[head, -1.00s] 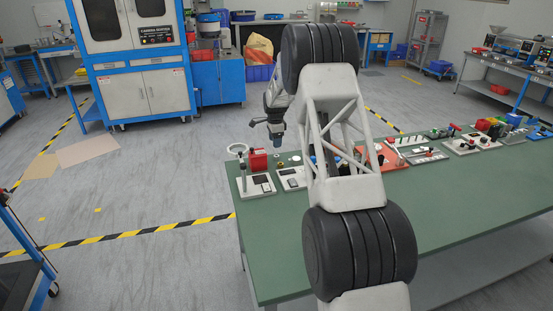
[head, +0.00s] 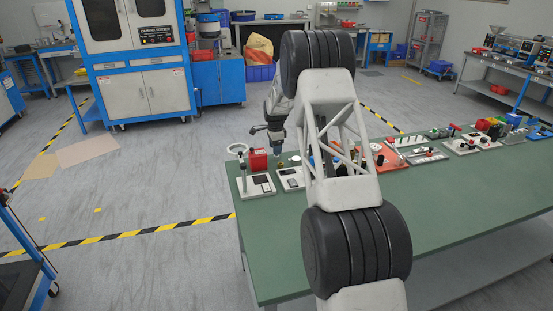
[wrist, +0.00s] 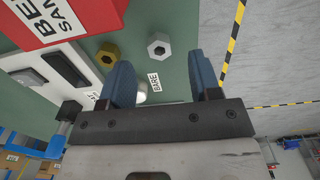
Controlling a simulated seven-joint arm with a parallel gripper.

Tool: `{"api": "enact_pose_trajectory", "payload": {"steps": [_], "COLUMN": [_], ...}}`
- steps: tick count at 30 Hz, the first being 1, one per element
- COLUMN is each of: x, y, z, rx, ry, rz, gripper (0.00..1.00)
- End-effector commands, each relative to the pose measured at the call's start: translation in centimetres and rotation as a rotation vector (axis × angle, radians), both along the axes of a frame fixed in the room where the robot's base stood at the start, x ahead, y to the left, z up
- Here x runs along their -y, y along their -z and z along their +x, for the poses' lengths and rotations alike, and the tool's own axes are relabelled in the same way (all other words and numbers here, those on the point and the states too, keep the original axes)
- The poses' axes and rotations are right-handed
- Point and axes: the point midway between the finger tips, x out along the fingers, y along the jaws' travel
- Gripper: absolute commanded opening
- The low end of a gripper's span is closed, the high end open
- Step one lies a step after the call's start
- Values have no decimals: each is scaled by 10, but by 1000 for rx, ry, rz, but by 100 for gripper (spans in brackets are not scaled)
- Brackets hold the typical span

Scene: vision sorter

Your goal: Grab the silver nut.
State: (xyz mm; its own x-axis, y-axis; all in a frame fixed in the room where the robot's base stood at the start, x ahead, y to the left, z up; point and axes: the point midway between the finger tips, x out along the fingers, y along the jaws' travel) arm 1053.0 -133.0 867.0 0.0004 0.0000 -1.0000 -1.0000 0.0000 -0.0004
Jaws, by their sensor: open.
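A silver hex nut (wrist: 159,48) with a dark hole lies on the green table top (wrist: 178,30), in the upper middle of the wrist view. A brass-coloured nut (wrist: 107,54) lies to its left. My gripper (wrist: 162,72) is open with its two blue fingers apart. The silver nut appears beyond the fingertips, across the gap between them, with nothing gripped. A rounded shiny piece (wrist: 141,92) shows partly behind the left finger. In the head view my gripper (head: 277,146) hangs over the table's far left corner; the silver nut is not clearly visible there.
A red box (wrist: 80,15) with a "BE... SAM..." label stands left of the nuts; the red box (head: 258,160) also shows in the head view. Several fixtures line the table's far edge.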

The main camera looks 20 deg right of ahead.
Motion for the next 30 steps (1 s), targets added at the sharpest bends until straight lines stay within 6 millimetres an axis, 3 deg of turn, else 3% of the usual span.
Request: {"api": "enact_pose_trajectory", "payload": {"steps": [12, 30], "x": [1, 1], "y": [40, 42], "z": [-2, -2], "rx": [-1, 0], "ry": [0, 0], "rz": [0, 0], "gripper": [57, 57]}}
